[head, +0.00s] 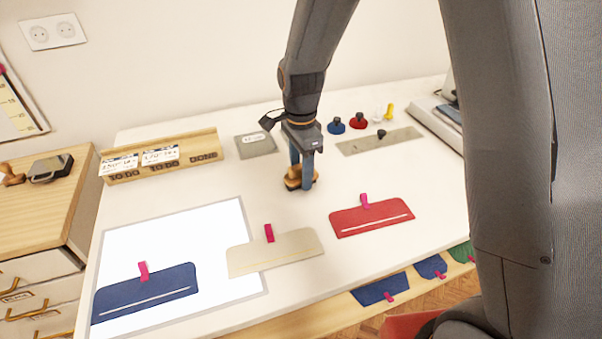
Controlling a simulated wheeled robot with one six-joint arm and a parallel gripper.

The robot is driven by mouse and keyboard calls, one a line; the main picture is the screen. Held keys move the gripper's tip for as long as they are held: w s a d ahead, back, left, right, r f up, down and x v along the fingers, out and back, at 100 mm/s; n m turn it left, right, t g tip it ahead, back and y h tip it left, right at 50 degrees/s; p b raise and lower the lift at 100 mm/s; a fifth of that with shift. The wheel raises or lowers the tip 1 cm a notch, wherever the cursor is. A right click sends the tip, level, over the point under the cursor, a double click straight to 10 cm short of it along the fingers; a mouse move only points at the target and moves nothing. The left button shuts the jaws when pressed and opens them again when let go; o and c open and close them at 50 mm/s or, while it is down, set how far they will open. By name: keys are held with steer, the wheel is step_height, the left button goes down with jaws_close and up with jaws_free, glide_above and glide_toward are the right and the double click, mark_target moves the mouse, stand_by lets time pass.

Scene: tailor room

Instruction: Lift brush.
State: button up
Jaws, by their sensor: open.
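The brush (293,182) is a small brown wooden piece on the white table (200,189), near its middle. My gripper (301,184) points down over it from above. The jaws are open, with one blue-grey finger on each side of the brush. The fingers hide part of the brush, and I cannot tell whether they touch it. The brush appears to rest on the table top.
Beige (275,252), red (371,217) and blue (146,292) fabric pieces with pink clips lie in front. A wooden card holder (190,162) stands back left. A grey pad (256,145), a grey plate (372,143) and several small coloured items lie behind.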

steer(key=shift+f, duration=0.25)
steer(key=shift+c, duration=0.5)
steer(key=c, duration=0.7)
steer(key=shift+r, duration=0.1)
